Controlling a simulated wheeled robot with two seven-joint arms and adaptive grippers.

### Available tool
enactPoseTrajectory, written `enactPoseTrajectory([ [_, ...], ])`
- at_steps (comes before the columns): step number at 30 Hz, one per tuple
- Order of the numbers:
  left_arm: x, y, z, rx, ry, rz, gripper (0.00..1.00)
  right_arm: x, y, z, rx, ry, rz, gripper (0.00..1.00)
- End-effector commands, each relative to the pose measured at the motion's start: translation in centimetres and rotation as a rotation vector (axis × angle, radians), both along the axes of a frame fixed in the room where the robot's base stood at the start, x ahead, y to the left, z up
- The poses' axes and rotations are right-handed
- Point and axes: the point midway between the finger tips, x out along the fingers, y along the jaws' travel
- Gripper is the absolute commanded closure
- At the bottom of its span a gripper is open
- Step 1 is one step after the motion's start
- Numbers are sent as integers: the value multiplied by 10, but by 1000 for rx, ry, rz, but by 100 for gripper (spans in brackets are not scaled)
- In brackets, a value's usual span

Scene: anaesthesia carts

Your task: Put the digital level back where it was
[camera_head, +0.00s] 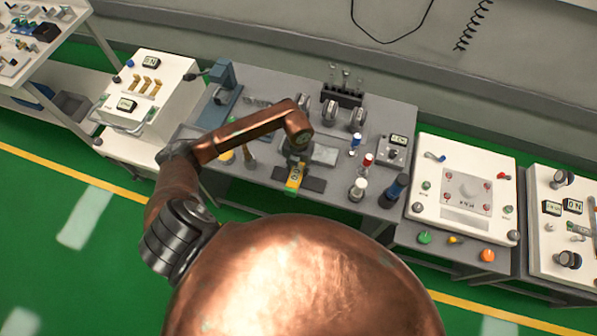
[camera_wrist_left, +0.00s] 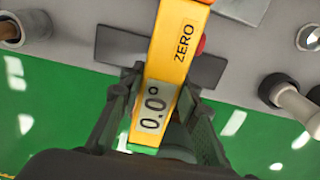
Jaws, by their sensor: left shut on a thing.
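The digital level is a yellow bar (camera_head: 293,181) low over the front edge of the grey bench. In the left wrist view the level (camera_wrist_left: 168,62) shows a 0.0° display, the word ZERO and a red part at its side. My left gripper (camera_head: 295,165) is shut on the level, with one finger on each side of it. A dark flat pad (camera_head: 314,185) lies on the bench under the level. It shows on both sides of the level in the left wrist view (camera_wrist_left: 120,46). I cannot tell whether the level touches the pad. My right gripper is not in view.
Left of the level stand yellow-handled tools (camera_head: 249,156). Right of it are a white-topped cylinder (camera_head: 358,189), a red-topped one (camera_head: 366,162) and a dark blue one (camera_head: 394,190). A rack (camera_head: 342,96) stands at the back. A white panel cart (camera_head: 464,188) is farther right.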

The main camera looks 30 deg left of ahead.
Motion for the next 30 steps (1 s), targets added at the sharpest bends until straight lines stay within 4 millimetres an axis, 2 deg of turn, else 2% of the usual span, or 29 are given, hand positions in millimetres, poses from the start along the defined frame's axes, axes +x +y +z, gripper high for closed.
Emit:
enactPoseTrajectory([
  [3,-2,-3,-18,-5,5,0,100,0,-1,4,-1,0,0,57],
  [5,-1,-2,-23,-4,3,0,100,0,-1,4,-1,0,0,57],
  [21,-1,-2,-33,-2,1,-1,100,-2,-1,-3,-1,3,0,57],
  [22,-1,-2,-33,-3,2,-1,69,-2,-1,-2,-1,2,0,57],
  [30,-1,-2,-32,-2,1,-1,53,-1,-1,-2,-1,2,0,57],
])
